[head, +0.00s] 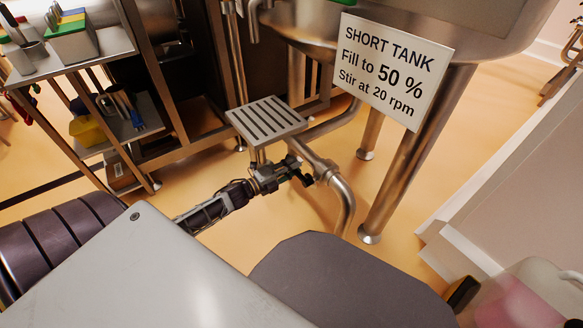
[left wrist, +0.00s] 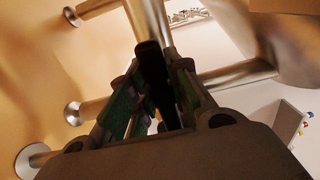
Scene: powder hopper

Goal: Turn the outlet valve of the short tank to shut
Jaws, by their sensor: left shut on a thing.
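The short tank (head: 480,30) stands at the upper right on steel legs, with its sign "SHORT TANK, Fill to 50 %, Stir at 20 rpm" in front. Its outlet pipe (head: 345,205) runs below the tank and bends down to the floor. My left gripper (head: 297,174) is at this pipe, by the outlet valve. In the left wrist view, the green-padded fingers of my left gripper (left wrist: 158,112) are shut on the dark valve handle (left wrist: 150,62), which points toward the steel pipe (left wrist: 155,18). The fingers hide much of the handle, so its exact angle is unclear. My right gripper is not in view.
A slotted steel step (head: 267,119) stands just behind my left gripper. A tank leg (head: 415,155) stands right of the pipe. A shelf cart (head: 85,63) with tools is at the left. A pale container with pink contents (head: 515,300) is at the lower right. Open floor lies between.

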